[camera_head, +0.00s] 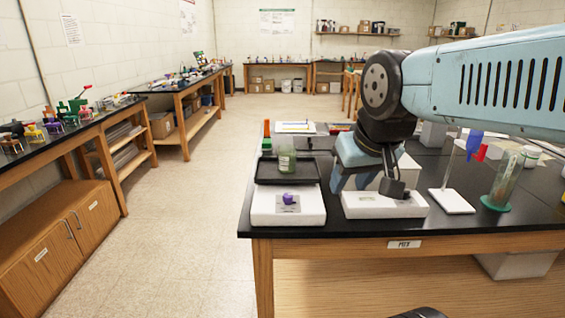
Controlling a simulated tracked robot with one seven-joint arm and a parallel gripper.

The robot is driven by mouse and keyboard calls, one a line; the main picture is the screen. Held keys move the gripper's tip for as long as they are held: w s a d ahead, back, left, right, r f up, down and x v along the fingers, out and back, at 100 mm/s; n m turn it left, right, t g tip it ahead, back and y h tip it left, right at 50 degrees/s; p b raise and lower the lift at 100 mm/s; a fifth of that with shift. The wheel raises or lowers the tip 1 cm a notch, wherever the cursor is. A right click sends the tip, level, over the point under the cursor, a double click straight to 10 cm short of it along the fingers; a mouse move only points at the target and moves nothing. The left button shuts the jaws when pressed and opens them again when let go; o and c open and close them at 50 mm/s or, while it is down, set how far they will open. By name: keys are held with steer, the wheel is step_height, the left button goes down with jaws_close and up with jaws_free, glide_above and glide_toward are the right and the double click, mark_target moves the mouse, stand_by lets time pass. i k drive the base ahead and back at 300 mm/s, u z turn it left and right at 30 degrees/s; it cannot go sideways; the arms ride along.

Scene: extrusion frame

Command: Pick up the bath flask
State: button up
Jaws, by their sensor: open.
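My arm comes in from the right, and my gripper (397,190), dark and small in the picture, points down just above a low white unit (360,207) on the black bench. The gripper is open. A clear glass vessel with pale green content (286,160) stands upright at the back of a black tray, left of the gripper and well apart from it. It may be the bath flask, but I cannot tell for sure. The arm and gripper hide much of what is on or behind the white unit.
The tray (262,178) sits by a white device with a purple knob (288,200). Right of the gripper are a white-based stand (452,203) with blue and red clamps and a green-based glass cylinder (503,185). The bench's front edge is close; open floor lies left.

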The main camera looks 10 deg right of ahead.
mark_target(287, 153)
steer(key=u, duration=1.1)
steer(key=i, duration=0.1)
steer(key=z, duration=3)
steer(key=k, duration=1.3)
steer(key=u, duration=0.85)
steer(key=i, duration=1)
steer(key=u, duration=0.05)
